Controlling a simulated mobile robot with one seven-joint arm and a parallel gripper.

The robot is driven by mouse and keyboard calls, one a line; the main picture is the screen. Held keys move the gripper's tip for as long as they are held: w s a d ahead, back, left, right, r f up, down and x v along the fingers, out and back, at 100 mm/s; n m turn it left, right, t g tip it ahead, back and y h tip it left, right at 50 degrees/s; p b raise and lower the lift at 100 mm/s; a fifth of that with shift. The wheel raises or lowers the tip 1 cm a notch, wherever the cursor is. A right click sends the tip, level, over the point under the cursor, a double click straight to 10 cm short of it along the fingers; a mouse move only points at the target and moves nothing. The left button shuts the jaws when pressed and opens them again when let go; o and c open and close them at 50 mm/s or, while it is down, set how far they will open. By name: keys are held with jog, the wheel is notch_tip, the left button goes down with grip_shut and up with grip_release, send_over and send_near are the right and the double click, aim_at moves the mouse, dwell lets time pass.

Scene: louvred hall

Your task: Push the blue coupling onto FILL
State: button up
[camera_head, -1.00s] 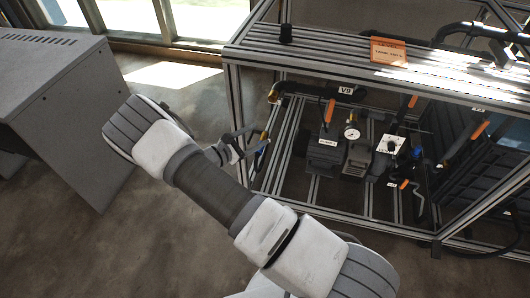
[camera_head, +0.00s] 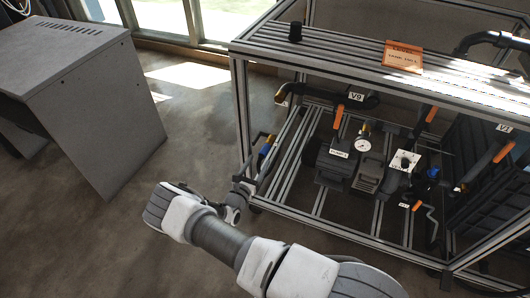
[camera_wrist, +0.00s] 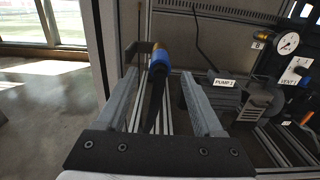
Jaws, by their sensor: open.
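The blue coupling (camera_wrist: 161,58) has a brass-coloured end and sits on a dark hose in the wrist view. It lies between and just beyond the fingertips of my gripper (camera_wrist: 160,80); I see no clear contact. My gripper is open, with one finger on each side of the hose. In the head view the coupling (camera_head: 265,149) is small, at the left side of the frame rack, with my gripper (camera_head: 254,168) beside it. No label reading FILL is legible. A brass-ended pipe (camera_head: 283,93) sits higher on the rack's left side.
The aluminium rack (camera_head: 240,115) surrounds a pump (camera_head: 338,160), a gauge (camera_head: 363,146) and orange-handled valves. Its upright post (camera_wrist: 103,45) stands close to my left finger. A grey cabinet (camera_head: 100,100) stands at left. The floor between cabinet and rack is clear.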

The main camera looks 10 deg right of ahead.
aim_at(262, 156)
jog(key=shift+b+x, duration=1)
jog(key=shift+x, duration=2.35)
grip_shut()
